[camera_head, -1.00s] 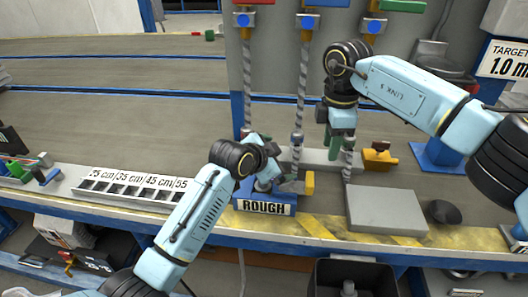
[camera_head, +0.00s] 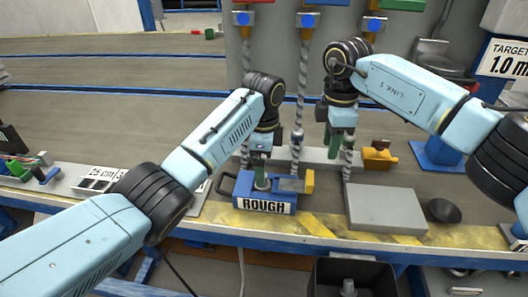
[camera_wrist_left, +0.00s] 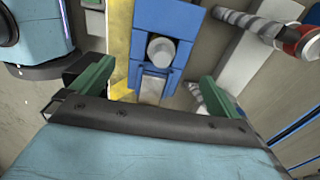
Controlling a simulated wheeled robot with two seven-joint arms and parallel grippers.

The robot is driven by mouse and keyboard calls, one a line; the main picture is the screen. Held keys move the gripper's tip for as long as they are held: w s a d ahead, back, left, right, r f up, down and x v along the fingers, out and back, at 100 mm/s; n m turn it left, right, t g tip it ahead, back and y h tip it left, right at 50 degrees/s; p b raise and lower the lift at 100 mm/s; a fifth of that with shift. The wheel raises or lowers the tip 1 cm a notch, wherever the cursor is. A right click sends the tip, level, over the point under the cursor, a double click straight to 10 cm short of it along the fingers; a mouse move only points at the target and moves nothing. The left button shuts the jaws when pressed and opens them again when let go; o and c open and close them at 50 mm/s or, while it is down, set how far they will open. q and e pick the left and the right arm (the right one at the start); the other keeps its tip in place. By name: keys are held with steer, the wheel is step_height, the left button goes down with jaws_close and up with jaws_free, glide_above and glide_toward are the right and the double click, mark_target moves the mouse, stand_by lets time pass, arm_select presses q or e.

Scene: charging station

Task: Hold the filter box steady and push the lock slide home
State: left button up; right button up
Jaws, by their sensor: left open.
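The filter box is the blue box (camera_head: 243,194) with a white ROUGH label, near the bench's front edge. It has a grey round post (camera_wrist_left: 160,52) on top, seen in the left wrist view. A grey slide-like bar (camera_head: 291,185) with a yellow end block (camera_head: 309,181) lies at its right side; I take this as the lock slide. My left gripper (camera_head: 261,165) is just above the box. In the left wrist view its green fingers (camera_wrist_left: 156,92) are spread wide with nothing between them gripped. My right gripper (camera_head: 341,142) points down behind the grey plate; its finger gap is unclear.
Twisted hoses (camera_head: 301,80) hang from the panel behind. A grey plate (camera_head: 386,210), a dark bowl (camera_head: 444,210) and a yellow block (camera_head: 379,158) stand to the right. A slotted length tray (camera_head: 100,180) is at the left, partly behind my left arm. A black bin (camera_head: 355,277) is below the front edge.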

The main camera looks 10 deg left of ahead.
mark_target(264, 189)
arm_select(q)
step_height(264, 189, down, 10)
steer(key=shift+f, duration=0.25)
steer(key=shift+c, duration=0.4)
